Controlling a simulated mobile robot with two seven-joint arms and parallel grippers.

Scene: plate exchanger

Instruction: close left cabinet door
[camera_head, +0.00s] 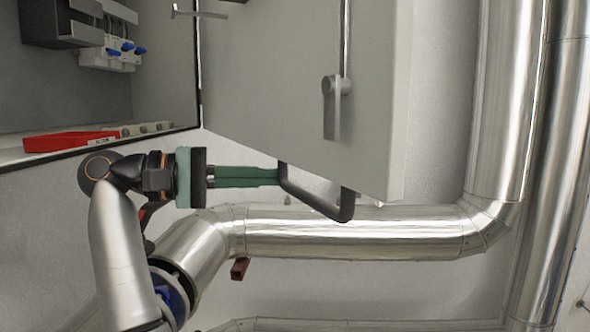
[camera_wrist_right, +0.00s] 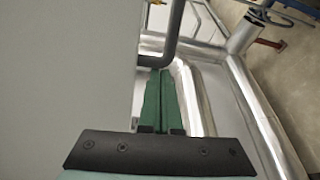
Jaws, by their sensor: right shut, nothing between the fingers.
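The grey cabinet door (camera_head: 265,75) stands open, swung out to the right of the cabinet opening (camera_head: 165,75). A dark bar handle (camera_head: 318,200) sits at its lower edge, and a grey latch lever (camera_head: 333,105) is on its face. My right gripper (camera_head: 274,176) has its green fingers shut and empty, with the tips at the left end of the bar handle. In the right wrist view the fingers (camera_wrist_right: 159,75) point at the dark handle (camera_wrist_right: 173,35), beside the grey door panel (camera_wrist_right: 65,70). I cannot tell whether they touch it. My left gripper is not in view.
The cabinet holds a red tray (camera_head: 70,141) and electrical parts with blue knobs (camera_head: 112,50). A shiny metal pipe (camera_head: 350,235) runs just below the door and bends up on the right. A small brown-red block (camera_head: 240,268) is under the pipe.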

